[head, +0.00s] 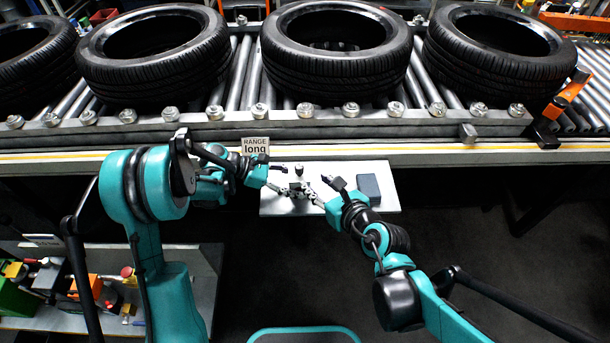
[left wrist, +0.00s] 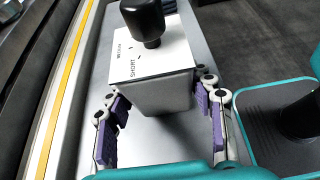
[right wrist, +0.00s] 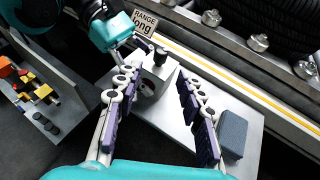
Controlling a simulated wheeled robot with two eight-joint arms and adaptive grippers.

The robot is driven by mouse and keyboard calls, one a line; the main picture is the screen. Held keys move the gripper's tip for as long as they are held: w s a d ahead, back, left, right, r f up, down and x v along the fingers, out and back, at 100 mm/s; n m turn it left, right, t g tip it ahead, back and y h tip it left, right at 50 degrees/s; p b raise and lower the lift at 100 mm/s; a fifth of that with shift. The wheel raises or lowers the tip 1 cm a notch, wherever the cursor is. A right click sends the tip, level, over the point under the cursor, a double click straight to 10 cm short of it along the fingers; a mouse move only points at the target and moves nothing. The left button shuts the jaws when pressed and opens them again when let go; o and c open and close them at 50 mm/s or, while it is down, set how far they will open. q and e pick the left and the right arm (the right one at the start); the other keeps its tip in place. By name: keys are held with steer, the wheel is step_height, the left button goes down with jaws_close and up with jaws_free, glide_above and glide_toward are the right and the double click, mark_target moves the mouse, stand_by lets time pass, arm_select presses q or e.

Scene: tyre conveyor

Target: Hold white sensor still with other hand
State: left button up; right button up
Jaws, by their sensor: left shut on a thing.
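The white sensor (head: 297,186) stands upright on a small light shelf (head: 385,208) in front of the conveyor. In the left wrist view the sensor (left wrist: 160,92) is a pale box with a black knob on top and a printed word "SHORT". My left gripper (left wrist: 162,132) has its purple-padded fingers on either side of the box and is shut on it. My right gripper (right wrist: 152,108) is open and empty, its fingers spread towards the sensor (right wrist: 158,70) from the near right side. In the right wrist view, a dark round area shows on the sensor's side.
A sign (head: 255,146) reading "RANGE long" stands at the shelf's back left. A blue-grey block (head: 368,187) lies on the shelf right of the sensor. Tyres (head: 336,50) lie on the roller conveyor behind. A bench (head: 205,290) with coloured parts stands at lower left.

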mark_target(303, 171)
steer(key=w+f+n+g+y, duration=0.1)
steer(key=w, duration=0.1)
steer(key=w+f+n+g+y, duration=0.1)
steer(key=w+y, duration=0.1)
steer(key=w+a+f+n+g+y, duration=0.1)
steer(key=w+f+y, duration=0.1)
steer(key=w, duration=0.1)
steer(key=shift+a+g, duration=0.1)
steer(key=shift+g, duration=0.2)
steer(key=d+f+n+g+y, duration=0.1)
steer(key=d+n+g+y, duration=0.25)
steer(key=n+y, duration=0.25)
steer(key=x, duration=1.1)
steer(key=shift+w+t, duration=0.4)
steer(key=shift+t, duration=0.05)
steer(key=shift+r, duration=0.1)
jaws_close()
